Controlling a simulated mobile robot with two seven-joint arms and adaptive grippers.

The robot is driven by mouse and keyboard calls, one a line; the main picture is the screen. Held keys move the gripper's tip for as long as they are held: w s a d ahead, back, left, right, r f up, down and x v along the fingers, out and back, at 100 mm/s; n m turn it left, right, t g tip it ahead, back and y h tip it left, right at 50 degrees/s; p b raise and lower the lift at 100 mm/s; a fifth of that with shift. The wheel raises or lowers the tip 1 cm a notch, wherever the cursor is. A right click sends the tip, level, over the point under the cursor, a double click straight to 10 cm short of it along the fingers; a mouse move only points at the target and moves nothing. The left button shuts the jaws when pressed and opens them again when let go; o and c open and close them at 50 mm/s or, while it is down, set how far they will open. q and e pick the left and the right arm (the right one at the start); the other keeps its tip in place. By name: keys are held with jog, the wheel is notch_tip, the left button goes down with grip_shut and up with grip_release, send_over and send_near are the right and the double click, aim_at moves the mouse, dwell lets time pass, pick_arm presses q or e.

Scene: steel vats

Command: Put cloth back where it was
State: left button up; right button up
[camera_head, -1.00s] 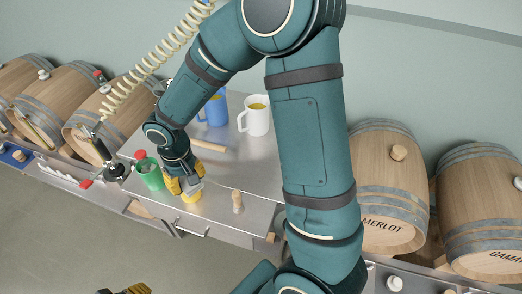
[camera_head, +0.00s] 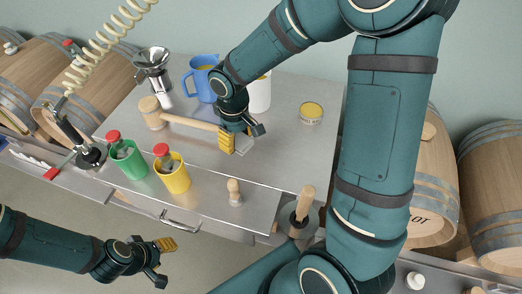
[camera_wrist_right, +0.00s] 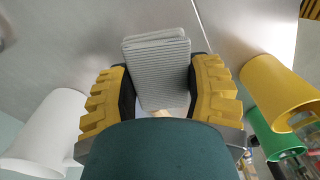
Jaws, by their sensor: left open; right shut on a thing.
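The cloth (camera_wrist_right: 160,72) is a folded grey ribbed pad. My right gripper (camera_wrist_right: 160,97) is shut on it, with yellow fingers on both sides. In the head view the cloth (camera_head: 244,147) shows as a small grey patch at my right gripper (camera_head: 238,141), over the middle of the steel table (camera_head: 285,150). Whether it touches the table I cannot tell. My left gripper (camera_head: 163,262) is open and empty, low at the left in front of the table.
A green mug (camera_head: 130,162) and a yellow mug (camera_head: 176,180) stand near the front edge. A wooden mallet (camera_head: 155,113), blue jug (camera_head: 200,84), white jug (camera_head: 261,95) and tin (camera_head: 311,113) stand or lie around the gripper. The table's right part is mostly clear.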

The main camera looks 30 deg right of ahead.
aim_at(260, 151)
jog(key=d+r+n+b, duration=0.2)
jog(key=d+r+n, duration=0.1)
jog(key=d+n, duration=0.5)
jog(key=shift+n, duration=0.4)
jog(key=f, duration=0.3)
jog(key=a+f+b, duration=0.1)
jog(key=f, duration=0.6)
jog(key=shift+s+a+f+b, duration=0.15)
jog(key=shift+s+f+b, duration=0.05)
jog(key=shift+b, duration=0.2)
jog(key=shift+f, duration=0.15)
jog(key=o, duration=1.1)
